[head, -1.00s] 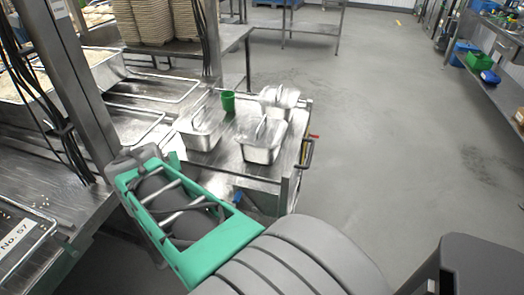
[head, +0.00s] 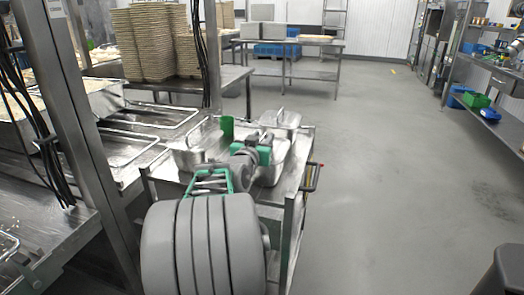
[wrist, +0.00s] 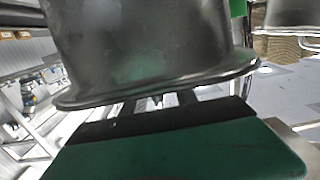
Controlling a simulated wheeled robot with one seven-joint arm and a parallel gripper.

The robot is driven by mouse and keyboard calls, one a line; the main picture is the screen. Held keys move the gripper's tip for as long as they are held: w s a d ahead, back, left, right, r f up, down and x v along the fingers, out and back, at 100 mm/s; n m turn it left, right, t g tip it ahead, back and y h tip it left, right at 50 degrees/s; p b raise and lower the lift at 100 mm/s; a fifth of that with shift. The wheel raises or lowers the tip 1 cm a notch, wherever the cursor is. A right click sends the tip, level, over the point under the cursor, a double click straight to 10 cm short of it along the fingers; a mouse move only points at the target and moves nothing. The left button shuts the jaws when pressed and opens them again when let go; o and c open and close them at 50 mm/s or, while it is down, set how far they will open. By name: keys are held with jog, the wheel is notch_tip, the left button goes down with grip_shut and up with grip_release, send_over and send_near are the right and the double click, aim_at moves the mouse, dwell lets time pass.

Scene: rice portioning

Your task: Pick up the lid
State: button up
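Metal containers with handled lids stand on a steel cart (head: 300,180). The front-right container (head: 272,174) is largely behind my arm, and its lid is mostly hidden there. My gripper (wrist: 158,101) is at this container, with its wrist over it in the head view. In the wrist view, which looks upside down, a metal container (wrist: 150,45) fills the top, its flanged rim just by my dark fingers. Whether the fingers are around the lid's handle is hidden, and their opening is unclear. Another container (head: 186,160) is at the left.
A back container (head: 281,118) with a lid handle and a green cup (head: 227,127) stand close by on the cart. Metal trays (head: 125,150) and a steel post (head: 85,130) are on the left. The floor (head: 390,190) to the right is clear.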

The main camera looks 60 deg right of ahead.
grip_shut()
dwell(0.3)
dwell(1.1)
